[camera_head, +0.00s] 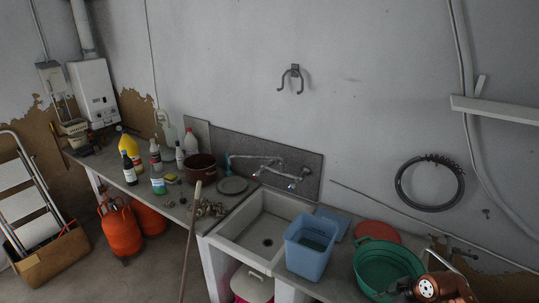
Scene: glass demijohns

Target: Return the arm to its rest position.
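My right gripper (398,288) shows small and dark at the bottom right, in front of the near side of the green basin. The copper-coloured part of my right arm is just right of it. Its fingers are too small and dark to tell whether they are open, and I see nothing clearly held. My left gripper and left arm are not in view.
A green basin (378,268), a blue tub (306,250) and a white sink (262,225) line the counter. Several bottles and a dark red pot (200,168) stand further left. A wooden pole (188,245) leans in front. Orange gas cylinders (121,232) stand on the floor.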

